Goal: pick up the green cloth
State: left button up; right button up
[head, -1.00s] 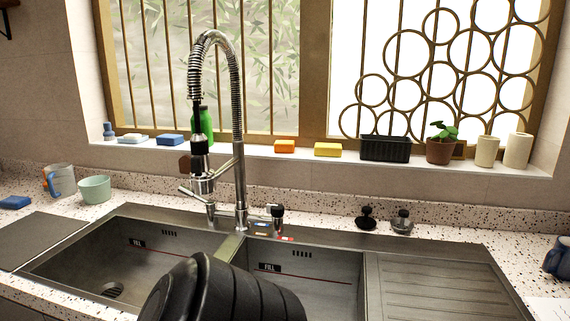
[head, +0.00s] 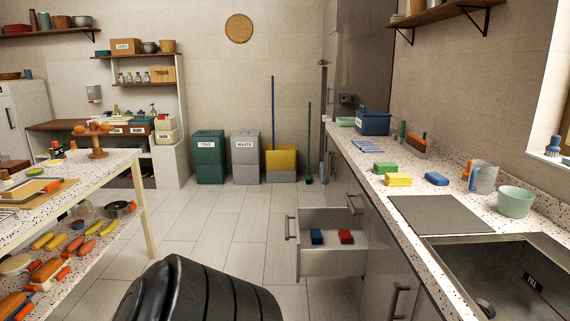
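A small green item (head: 386,168) lies on the right-hand counter, behind a yellow block (head: 398,180); I cannot tell whether it is a folded cloth or a sponge. A pale green flat item (head: 345,122) lies farther back on the same counter, too small to identify. A blue-striped cloth (head: 365,146) lies flat between them. Neither of my grippers is in view. A black ribbed part, likely of my own arm, shows at the bottom centre.
A drawer (head: 333,262) stands open below the counter, with a blue and a red item inside. A sink (head: 500,275) is at the right. A laden table (head: 100,170) is at the left. The floor between is clear.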

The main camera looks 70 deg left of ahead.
aim_at(383, 167)
jog(key=u, duration=2.25)
jog(key=i, duration=1.65)
